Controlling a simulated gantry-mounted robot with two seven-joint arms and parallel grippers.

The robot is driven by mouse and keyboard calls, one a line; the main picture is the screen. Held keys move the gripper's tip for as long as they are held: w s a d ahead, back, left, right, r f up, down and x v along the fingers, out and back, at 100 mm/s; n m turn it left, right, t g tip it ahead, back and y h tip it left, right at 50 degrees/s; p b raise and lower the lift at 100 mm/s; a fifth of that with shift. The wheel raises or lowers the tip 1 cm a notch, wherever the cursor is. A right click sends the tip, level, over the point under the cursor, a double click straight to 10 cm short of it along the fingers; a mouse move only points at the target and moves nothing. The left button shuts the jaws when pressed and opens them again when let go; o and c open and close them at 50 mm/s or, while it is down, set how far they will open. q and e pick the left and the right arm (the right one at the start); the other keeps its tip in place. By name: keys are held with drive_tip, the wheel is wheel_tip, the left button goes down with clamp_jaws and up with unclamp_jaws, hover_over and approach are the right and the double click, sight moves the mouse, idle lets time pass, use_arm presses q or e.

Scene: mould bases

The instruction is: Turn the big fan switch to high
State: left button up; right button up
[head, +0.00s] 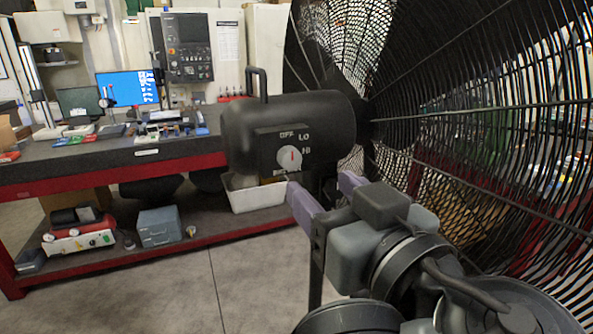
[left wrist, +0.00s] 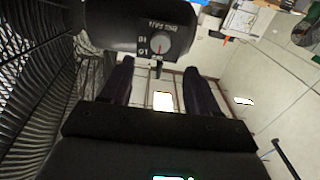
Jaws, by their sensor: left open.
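The big fan's black motor housing (head: 240,125) fills the centre of the head view, with its control plate facing me. The round grey switch knob (head: 289,158) has a red mark pointing about upward, toward the OFF label; LO and HI are printed to its right. My left gripper (head: 324,188) is open and empty, its purple fingers just below and right of the knob, apart from it. In the left wrist view the knob (left wrist: 162,44) shows beyond and between the fingertips of my left gripper (left wrist: 156,68). My right gripper is not in view.
The fan's wire cage (head: 470,130) takes up the right side, close to my arm. A handle (head: 256,82) stands on the housing. A red-edged workbench (head: 100,165) with a monitor (head: 130,88) and a white bin (head: 255,197) lies behind. The floor at front left is clear.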

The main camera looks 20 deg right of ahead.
sight(293, 161)
use_arm(q)
drive_tip(key=w, duration=0.8)
drive_tip(key=shift+w+a, duration=0.15)
drive_tip(key=shift+w, duration=0.2)
drive_tip(key=shift+c, duration=0.2)
drive_tip(key=c, duration=1)
